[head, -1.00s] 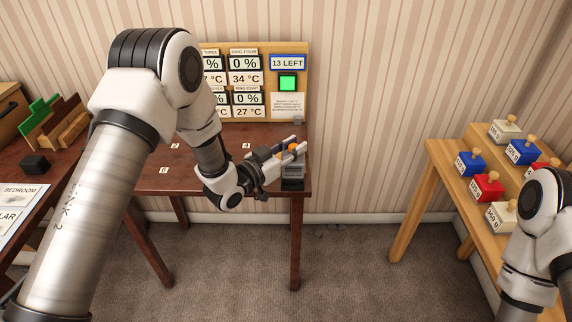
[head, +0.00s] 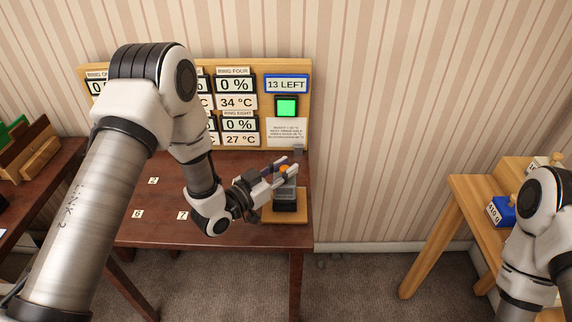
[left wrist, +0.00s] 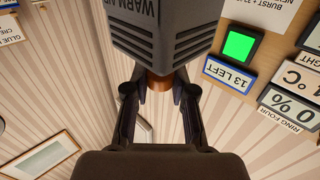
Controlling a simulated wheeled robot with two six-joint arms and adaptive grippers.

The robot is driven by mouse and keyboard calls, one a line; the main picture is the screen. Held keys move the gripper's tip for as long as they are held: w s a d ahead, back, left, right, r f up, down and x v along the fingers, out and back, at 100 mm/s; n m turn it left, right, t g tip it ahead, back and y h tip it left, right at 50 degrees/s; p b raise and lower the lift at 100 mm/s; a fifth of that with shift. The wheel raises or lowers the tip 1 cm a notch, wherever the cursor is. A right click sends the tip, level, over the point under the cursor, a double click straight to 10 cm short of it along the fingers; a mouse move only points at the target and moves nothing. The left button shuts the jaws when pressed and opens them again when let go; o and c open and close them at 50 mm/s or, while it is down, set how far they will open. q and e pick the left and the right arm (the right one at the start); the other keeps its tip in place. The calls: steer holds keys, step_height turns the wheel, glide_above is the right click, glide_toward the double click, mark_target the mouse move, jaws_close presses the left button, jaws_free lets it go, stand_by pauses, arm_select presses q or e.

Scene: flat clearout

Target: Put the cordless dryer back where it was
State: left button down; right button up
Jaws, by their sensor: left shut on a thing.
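The grey cordless dryer (head: 285,200), a boxy dark block with a copper-orange knob on top, is at the right end of the dark wooden table (head: 240,233). My left gripper (head: 278,175) is shut on it by the knob. In the left wrist view the dryer (left wrist: 165,30) hangs into the picture upside down, with part of the word WARM showing, and the fingertips (left wrist: 160,86) close around the knob. A light wooden pad (head: 298,217) lies under the dryer in the head view; I cannot tell if they touch. My right gripper is out of view.
A display board (head: 305,140) with readouts, a green square and a "13 LEFT" sign (head: 287,85) stands behind. Numbered tags (head: 137,214) lie on the table to the left. A wooden stand (head: 465,215) with labelled weights is at the right, past a gap of bare floor.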

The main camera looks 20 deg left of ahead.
arm_select(q)
steer(key=shift+w+f, duration=0.25)
steer(key=shift+w, duration=0.1)
steer(key=c, duration=1)
jaws_free()
steer(key=shift+s+a, duration=0.1)
steer(key=shift+s, duration=0.05)
steer(key=shift+o, duration=0.2)
steer(key=shift+s+r, duration=0.15)
steer(key=v, duration=1.1)
steer(key=shift+s+a, duration=0.15)
steer(key=shift+s, duration=0.2)
